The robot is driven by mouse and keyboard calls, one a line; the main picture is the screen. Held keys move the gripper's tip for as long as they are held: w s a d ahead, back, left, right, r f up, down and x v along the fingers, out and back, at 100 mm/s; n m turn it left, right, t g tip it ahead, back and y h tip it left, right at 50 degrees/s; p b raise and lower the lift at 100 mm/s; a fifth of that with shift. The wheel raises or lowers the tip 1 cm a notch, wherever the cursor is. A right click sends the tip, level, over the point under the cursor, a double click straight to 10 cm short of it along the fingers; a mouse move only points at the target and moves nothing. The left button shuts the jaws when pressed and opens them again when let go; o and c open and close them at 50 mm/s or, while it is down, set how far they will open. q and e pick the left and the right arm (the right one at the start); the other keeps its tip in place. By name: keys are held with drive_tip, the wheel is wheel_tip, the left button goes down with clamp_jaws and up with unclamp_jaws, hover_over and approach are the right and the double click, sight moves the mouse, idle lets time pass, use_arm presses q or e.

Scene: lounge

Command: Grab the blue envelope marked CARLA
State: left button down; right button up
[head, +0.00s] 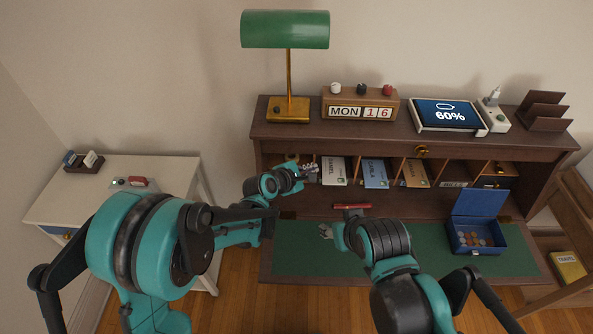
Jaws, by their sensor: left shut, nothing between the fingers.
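The blue envelope (375,176) stands in a pigeonhole of the desk hutch, between a white envelope (334,173) on its left and a brown one (415,175) on its right. Its small lettering seems to read CARLA. My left gripper (309,172) is shut and empty at the front of the pigeonholes, just left of the white envelope and apart from the blue one. My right gripper (326,232) is low over the left part of the green desk mat; its finger opening is too small to judge.
A red pen-like item (351,206) lies before the pigeonholes. An open blue box (474,250) with coins stands on the green mat (300,258) at right. A green lamp (285,30), calendar block (360,106) and tablet (449,115) stand on the hutch top.

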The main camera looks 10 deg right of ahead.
use_arm(q)
drive_tip(key=shift+m+y, duration=0.3)
drive_tip(key=shift+m, duration=0.4)
drive_tip(key=a, duration=0.1)
drive_tip(key=a+r, duration=0.1)
drive_tip(key=s+a+r, duration=0.1)
drive_tip(key=a, duration=0.1)
drive_tip(key=shift+r, duration=0.1)
use_arm(e)
drive_tip(key=shift+s+a, duration=0.2)
drive_tip(key=shift+a, duration=0.2)
use_arm(q)
drive_tip(key=shift+d, duration=0.1)
